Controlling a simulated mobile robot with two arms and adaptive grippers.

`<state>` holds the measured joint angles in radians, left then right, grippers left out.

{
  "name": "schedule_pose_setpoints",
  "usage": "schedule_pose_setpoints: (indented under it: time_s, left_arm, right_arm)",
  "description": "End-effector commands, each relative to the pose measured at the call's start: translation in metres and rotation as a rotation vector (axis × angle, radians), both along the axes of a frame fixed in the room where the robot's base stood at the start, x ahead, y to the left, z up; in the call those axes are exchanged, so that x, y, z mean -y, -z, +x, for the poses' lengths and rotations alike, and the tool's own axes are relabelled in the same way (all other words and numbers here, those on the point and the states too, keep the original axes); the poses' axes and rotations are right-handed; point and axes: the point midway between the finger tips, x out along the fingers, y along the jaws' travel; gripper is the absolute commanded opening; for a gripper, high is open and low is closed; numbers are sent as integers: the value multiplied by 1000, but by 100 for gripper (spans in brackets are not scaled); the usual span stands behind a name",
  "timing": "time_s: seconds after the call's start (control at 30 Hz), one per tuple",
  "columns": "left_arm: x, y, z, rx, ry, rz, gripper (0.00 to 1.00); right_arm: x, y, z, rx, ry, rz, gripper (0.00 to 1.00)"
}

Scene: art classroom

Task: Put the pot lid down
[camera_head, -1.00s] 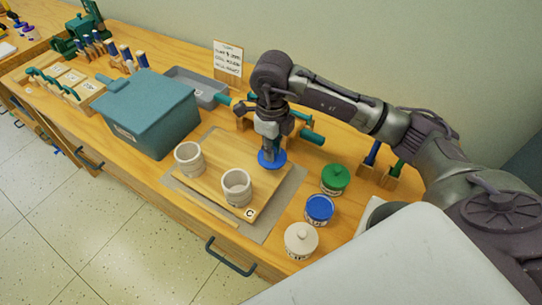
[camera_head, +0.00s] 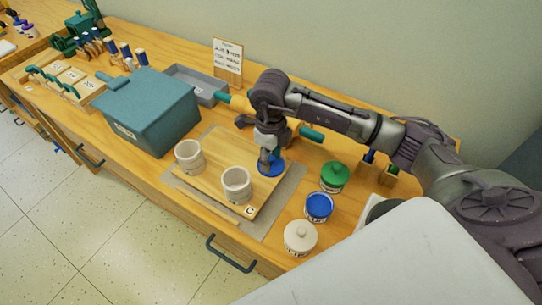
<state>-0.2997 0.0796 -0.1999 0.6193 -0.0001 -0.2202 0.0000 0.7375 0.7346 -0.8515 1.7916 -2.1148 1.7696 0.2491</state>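A blue pot lid (camera_head: 278,169) is at the back right corner of the wooden board (camera_head: 215,200). My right gripper (camera_head: 267,160) points down over it, with its fingers together at the lid's middle, and appears shut on its knob. The fingers hide part of the lid. The lid looks low at the board surface, but I cannot tell whether it touches. Two open pale pots (camera_head: 190,158) and (camera_head: 237,188) stand on the board. My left gripper is not in view.
Jars with green (camera_head: 334,174), blue (camera_head: 319,205) and white (camera_head: 300,234) tops stand right of the board. A teal box (camera_head: 150,115) stands to its left. A grey tray (camera_head: 192,82) and a sign card (camera_head: 228,58) are behind.

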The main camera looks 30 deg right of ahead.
Motion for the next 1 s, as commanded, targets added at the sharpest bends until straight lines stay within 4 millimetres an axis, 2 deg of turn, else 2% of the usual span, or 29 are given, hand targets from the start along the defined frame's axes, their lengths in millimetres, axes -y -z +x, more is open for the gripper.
schedule_pose_setpoints:
  time_s: [0.2, 0.33, 0.8, 1.0]
  left_arm:
    - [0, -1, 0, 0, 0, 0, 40]
    - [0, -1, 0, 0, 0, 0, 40]
    - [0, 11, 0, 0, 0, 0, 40]
    - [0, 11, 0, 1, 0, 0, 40]
  right_arm:
    - [0, -1, 0, 0, 0, 0, 45]
    - [0, -9, 1, 3, 0, 1, 45]
    - [0, -102, 3, 5, -1, -1, 45]
    - [0, -121, 2, 1, 0, 1, 45]
